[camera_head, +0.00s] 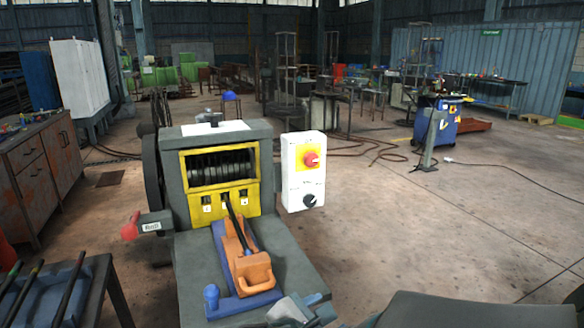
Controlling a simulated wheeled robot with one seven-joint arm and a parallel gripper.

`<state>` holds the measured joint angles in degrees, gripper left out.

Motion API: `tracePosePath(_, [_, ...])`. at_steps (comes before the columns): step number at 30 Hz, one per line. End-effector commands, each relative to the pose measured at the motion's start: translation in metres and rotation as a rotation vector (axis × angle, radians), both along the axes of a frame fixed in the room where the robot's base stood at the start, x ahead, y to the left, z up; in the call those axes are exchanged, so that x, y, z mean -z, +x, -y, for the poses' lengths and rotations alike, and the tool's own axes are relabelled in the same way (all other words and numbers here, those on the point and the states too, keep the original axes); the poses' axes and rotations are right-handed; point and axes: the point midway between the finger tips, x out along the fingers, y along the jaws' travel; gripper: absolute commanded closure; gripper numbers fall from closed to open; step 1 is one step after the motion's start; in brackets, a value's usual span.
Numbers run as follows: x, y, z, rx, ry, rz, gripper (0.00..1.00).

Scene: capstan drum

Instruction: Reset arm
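A grey capstan drum machine (215,133) stands in front of me, with a ribbed dark drum (220,167) behind a yellow frame. An orange block with a handle (250,262) lies on a blue plate (220,300) on its front bed, and a dark bar runs from it towards the yellow panel.
A white control box (303,170) with red and black knobs is at the machine's right. A red-ended lever (130,228) sticks out left. A rack of dark rods (60,295) stands at lower left, below a brown cabinet (40,165). The floor to the right is open.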

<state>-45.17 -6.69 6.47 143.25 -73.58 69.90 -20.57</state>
Motion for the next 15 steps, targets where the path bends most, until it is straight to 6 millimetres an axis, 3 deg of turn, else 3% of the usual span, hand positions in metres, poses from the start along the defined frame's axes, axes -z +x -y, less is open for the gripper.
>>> tracePosePath(1, [-0.015,-0.005,0.025,0.129,0.092,-0.015,0.48])
tracePosePath(3, [-0.019,-0.017,0.052,0.302,0.231,-0.033,0.48])
tracePosePath(6, [-0.025,-0.037,0.078,0.548,0.437,-0.039,0.48])
tracePosePath(10, [-0.038,-0.061,0.097,0.861,0.717,-0.009,0.48])
tracePosePath(15, [-0.064,-0.079,0.102,1.243,1.092,0.085,0.48])
